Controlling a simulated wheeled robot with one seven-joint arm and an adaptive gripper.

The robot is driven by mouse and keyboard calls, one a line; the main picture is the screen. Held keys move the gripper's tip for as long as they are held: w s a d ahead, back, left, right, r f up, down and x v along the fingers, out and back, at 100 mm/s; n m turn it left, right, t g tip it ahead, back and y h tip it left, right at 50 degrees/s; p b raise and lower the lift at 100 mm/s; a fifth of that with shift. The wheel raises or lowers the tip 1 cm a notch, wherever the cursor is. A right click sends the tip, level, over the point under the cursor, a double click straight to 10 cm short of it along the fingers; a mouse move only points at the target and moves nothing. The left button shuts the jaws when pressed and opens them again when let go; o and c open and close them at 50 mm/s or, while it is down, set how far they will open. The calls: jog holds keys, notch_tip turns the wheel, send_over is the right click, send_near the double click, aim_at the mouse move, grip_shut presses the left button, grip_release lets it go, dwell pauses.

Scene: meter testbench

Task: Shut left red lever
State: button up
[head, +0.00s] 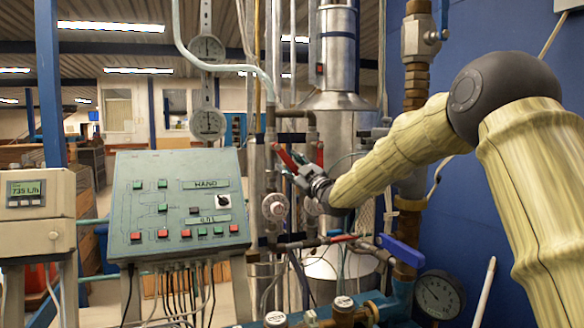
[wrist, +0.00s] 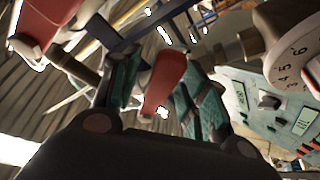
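The left red lever (head: 285,157) slants down toward my gripper (head: 292,174) in the head view, on the left one of two vertical pipes. In the wrist view this red lever (wrist: 164,80) lies between the two teal-padded fingers of my gripper (wrist: 163,72). The fingers stand apart on either side of it, and I cannot tell whether either touches it. The right red lever (head: 320,153) hangs near vertical on the neighbouring pipe. It also shows in the wrist view (wrist: 48,20) at the upper left, outside the fingers.
A control panel (head: 180,203) with buttons stands left of the pipes. A numbered round dial (wrist: 295,50) is close to the gripper's right in the wrist view. A blue lever (head: 400,250) and a pressure gauge (head: 440,294) sit lower right. Pipes crowd the gripper.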

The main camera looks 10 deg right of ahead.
jog(key=v, duration=1.2)
jog(key=shift+d, duration=0.1)
